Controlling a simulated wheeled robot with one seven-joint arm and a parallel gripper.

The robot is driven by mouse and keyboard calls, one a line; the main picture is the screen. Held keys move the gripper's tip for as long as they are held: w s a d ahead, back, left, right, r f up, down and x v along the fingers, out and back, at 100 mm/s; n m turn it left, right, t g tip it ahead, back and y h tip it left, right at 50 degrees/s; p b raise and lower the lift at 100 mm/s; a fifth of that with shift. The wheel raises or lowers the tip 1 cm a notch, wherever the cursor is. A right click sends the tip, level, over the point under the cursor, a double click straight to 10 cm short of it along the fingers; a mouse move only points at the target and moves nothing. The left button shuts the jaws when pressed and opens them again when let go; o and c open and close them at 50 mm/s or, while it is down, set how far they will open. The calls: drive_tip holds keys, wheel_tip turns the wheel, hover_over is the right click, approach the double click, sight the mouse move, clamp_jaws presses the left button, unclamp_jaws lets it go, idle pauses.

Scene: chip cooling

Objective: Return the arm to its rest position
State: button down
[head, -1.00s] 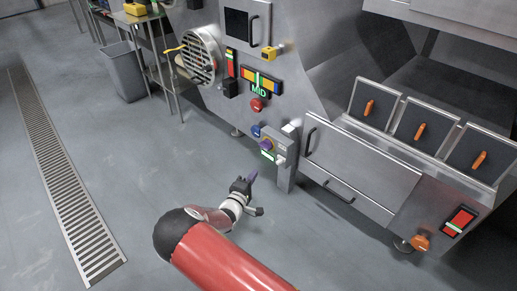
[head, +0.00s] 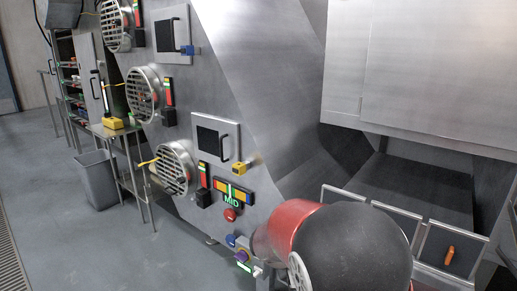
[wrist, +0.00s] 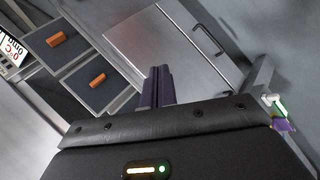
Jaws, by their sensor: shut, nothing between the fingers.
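My arm shows in the head view as a red link and a large dark rounded joint (head: 355,245), raised close to the camera at the lower right. My gripper is out of sight in the head view. In the wrist view my gripper (wrist: 160,86) shows as dark purple fingers pressed together, with nothing between them. The dark wrist housing (wrist: 165,140) fills the lower part of that view. The fingers point toward a steel machine front and appear apart from it.
A control post (head: 243,262) stands just left of my arm, partly hidden. A MID indicator (head: 232,192) and round grilles (head: 174,167) are on the steel machine. A grey bin (head: 97,179) stands left; the floor (head: 85,240) there is clear.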

drive_tip(key=s+r+t+y+p, duration=0.1)
drive_tip(key=s+r+y, duration=0.3)
drive_tip(key=s+r, duration=0.4)
drive_tip(key=s+r+m+t+y+p, duration=0.1)
drive_tip(key=s+r+y, duration=0.3)
drive_tip(key=s+r, duration=0.4)
drive_tip(key=s+p, duration=0.1)
drive_tip(key=s, duration=0.5)
drive_tip(key=shift+s+m+t+p, duration=0.3)
drive_tip(key=shift+s, duration=0.1)
drive_tip(key=shift+d, duration=0.1)
